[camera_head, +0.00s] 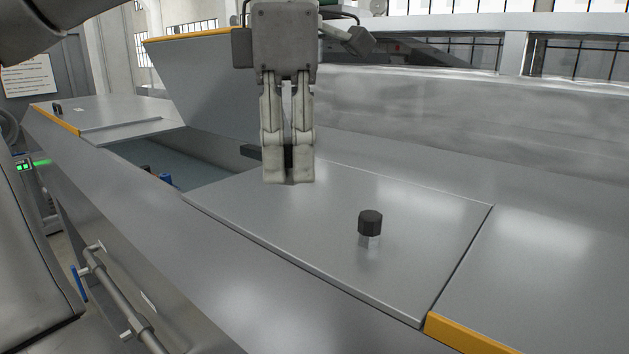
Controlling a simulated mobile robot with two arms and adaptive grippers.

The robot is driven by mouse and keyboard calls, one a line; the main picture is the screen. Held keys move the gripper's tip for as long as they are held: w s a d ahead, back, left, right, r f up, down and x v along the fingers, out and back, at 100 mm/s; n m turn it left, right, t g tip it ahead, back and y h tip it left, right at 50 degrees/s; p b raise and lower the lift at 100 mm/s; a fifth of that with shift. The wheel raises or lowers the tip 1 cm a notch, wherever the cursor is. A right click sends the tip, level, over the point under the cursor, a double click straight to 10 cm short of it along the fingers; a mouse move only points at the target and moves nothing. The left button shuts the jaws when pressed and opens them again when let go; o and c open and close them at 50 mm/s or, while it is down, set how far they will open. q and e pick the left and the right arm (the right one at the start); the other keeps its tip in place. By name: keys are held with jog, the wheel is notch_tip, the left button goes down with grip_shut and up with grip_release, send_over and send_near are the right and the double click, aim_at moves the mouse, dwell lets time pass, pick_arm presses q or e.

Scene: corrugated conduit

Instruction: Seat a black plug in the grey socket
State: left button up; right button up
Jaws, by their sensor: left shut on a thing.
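My left gripper (289,180) points straight down over the rear of a flat metal panel (300,240). Its fingers are nearly together, with a dark piece between them. A black bar-like piece (252,152) sticks out to the left of the fingers, and the rest of it is hidden behind them. I cannot tell whether it is the plug. A short black faceted knob-like piece (370,221) stands upright on the panel, apart from the gripper to the right, with a pale grey patch below it. I cannot make out a grey socket for certain.
An open compartment (205,150) lies left of the panel, with small blue and dark parts inside. A raised metal lid (195,80) stands behind it. Yellow edges (465,335) mark neighbouring panels. The panel's right part is clear around the black piece.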

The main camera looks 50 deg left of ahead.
pick_arm(q)
notch_tip(320, 180, up, 6)
jog(key=s+d+p, duration=0.1)
jog(key=s+p, duration=0.2)
jog(key=p, duration=0.2)
jog(key=shift+r, duration=0.25)
